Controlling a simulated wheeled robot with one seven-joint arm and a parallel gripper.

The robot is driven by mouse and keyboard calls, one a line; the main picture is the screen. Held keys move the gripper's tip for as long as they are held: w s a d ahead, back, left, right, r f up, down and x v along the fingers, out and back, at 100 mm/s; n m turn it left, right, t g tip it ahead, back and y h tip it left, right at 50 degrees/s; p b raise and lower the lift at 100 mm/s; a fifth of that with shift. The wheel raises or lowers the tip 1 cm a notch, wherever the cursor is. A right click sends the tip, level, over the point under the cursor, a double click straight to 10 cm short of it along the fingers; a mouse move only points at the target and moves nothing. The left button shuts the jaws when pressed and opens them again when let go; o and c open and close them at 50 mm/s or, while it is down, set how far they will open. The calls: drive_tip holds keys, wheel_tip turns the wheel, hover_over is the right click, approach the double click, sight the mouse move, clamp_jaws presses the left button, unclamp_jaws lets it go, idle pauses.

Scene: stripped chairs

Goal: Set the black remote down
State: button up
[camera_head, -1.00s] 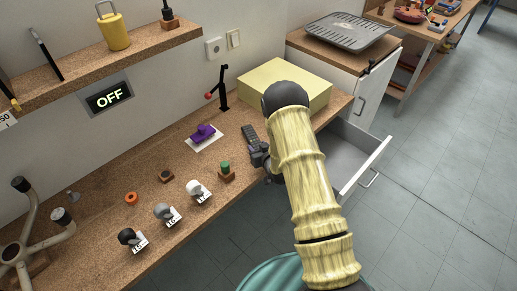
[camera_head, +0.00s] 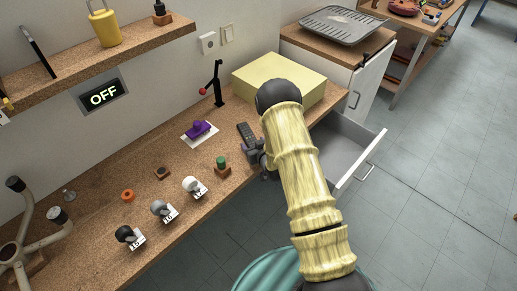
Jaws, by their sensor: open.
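The black remote (camera_head: 246,133) lies on the cork-coloured bench top, between the purple object and my arm. My gripper (camera_head: 253,154) is open at the remote's near end, low over the bench near its front edge. My yellow arm hides part of the gripper, and I cannot tell whether the fingers still touch the remote.
A purple object on a white card (camera_head: 200,130), a red-tipped lever (camera_head: 214,86) and a yellow box (camera_head: 280,80) stand around the remote. A green-topped block (camera_head: 222,164) and labelled knobs (camera_head: 163,209) stand to the left. An open drawer (camera_head: 347,146) juts out at right.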

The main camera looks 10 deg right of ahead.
drive_tip(key=shift+s+r, duration=0.15)
drive_tip(key=shift+s, duration=0.1)
drive_tip(key=b+v, duration=0.2)
drive_tip(key=v, duration=0.9)
drive_tip(key=shift+s, duration=0.25)
drive_tip(key=shift+d+r, duration=0.1)
drive_tip(key=shift+r, duration=0.1)
